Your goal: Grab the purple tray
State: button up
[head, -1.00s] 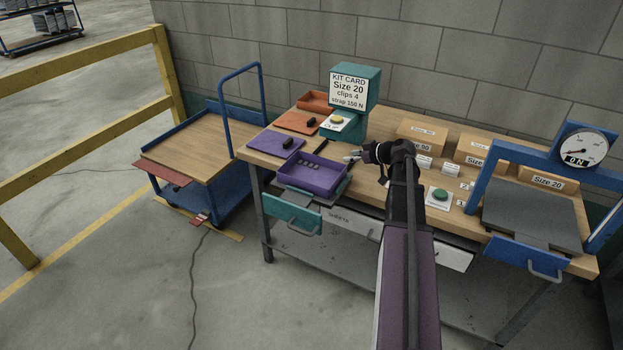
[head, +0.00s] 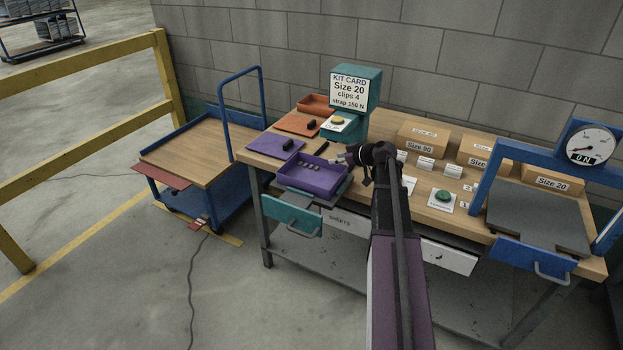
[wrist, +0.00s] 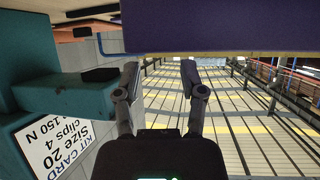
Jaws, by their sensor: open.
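The purple tray (head: 311,187) sits at the front left of the workbench, above a teal drawer, with several small pieces inside. In the wrist view its purple side (wrist: 210,25) fills the upper part of the picture, just beyond the fingertips. My gripper (head: 343,158) is at the tray's right rear edge in the head view, fingers pointing left towards it. In the wrist view my gripper (wrist: 161,68) is open, with nothing between its fingers. I cannot tell whether a fingertip touches the tray.
The teal kit card stand (head: 357,98) rises behind the tray and shows close on the left in the wrist view (wrist: 70,90). A flat purple mat (head: 268,148) with a dark object lies left of the tray. Cardboard boxes (head: 420,141) stand right. A cart (head: 190,152) stands left.

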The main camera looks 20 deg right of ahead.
aim_at(327, 161)
jog(key=b+x, duration=0.2)
jog(key=x, duration=0.2)
jog(key=shift+f, duration=0.3)
jog(key=shift+w+a+f+b, duration=0.15)
jog(key=shift+w+a+b, duration=0.05)
jog(key=shift+w+b, duration=0.15)
jog(key=shift+c, duration=0.2)
grip_shut()
